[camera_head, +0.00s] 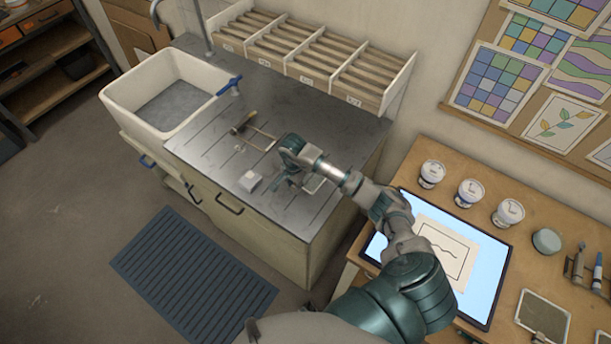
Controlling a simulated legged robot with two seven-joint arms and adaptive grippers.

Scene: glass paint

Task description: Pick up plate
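My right arm reaches in from the bottom right over the dark metal counter (217,143). Its gripper (289,179) is low over the counter's right part, seen from behind. I cannot tell whether its fingers are open or shut, or whether they touch anything. A pale flat piece (314,184), perhaps a plate, shows just right of the gripper, partly hidden by my arm. Another flat, framed greyish plate-like piece (543,317) lies on the wooden table at the lower right, well apart from the gripper. My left gripper is not in view.
A small white block (250,180) and a wooden-handled tool (242,123) lie left of the gripper. A white sink (118,96) is at the left and a slotted rack (265,46) stands behind. A lit panel (486,262) and several jars (469,192) occupy the wooden table (425,152).

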